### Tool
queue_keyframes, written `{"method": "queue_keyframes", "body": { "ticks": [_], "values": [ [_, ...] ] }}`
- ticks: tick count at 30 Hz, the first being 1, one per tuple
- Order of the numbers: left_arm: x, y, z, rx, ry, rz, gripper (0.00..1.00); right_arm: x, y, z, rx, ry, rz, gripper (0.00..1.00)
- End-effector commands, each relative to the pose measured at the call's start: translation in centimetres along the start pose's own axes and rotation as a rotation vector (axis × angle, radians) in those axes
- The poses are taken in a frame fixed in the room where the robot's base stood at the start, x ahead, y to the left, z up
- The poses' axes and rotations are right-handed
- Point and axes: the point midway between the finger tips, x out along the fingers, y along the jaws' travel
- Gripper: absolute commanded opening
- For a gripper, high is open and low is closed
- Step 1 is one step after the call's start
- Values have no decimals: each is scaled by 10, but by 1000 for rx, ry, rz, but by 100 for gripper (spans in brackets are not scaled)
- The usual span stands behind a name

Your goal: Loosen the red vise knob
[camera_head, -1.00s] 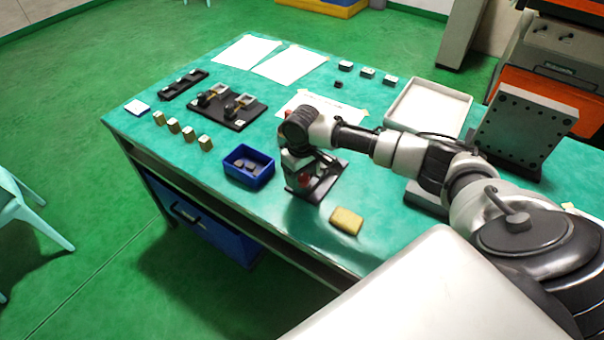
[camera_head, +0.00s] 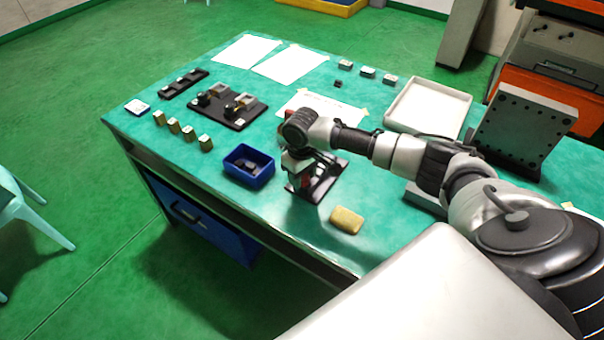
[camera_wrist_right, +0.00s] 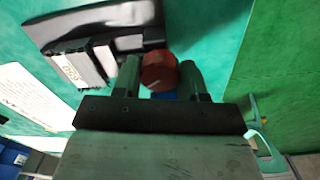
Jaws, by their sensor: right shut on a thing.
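The red vise knob (camera_wrist_right: 159,71) is between the two fingers of my right gripper (camera_wrist_right: 160,80) in the right wrist view. The gripper is shut on it. The vise (camera_wrist_right: 100,35), with a dark base and grey jaws, lies just beyond the knob. In the head view the dark vise base (camera_head: 326,180) stands on the green table near its front edge. My right gripper (camera_head: 303,184) reaches down over its left side and hides most of the knob. My left gripper is not in view.
A blue bin (camera_head: 247,178) with dark parts stands left of the vise. A yellow sponge (camera_head: 346,220) lies in front of it. A white tray (camera_head: 430,107) and a dark angle plate (camera_head: 520,125) stand farther right. Several small blocks (camera_head: 189,133) line the left side.

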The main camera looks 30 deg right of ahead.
Motion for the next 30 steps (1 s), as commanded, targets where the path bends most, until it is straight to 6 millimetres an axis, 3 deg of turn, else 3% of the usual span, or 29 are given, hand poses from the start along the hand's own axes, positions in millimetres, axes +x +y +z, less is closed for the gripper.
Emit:
{"method": "queue_keyframes", "body": {
  "ticks": [8,30],
  "values": [
    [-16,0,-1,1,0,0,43,-3,0,0,-153,0,-1,18],
    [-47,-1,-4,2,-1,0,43,-2,1,-1,-846,2,0,18]
  ]
}}
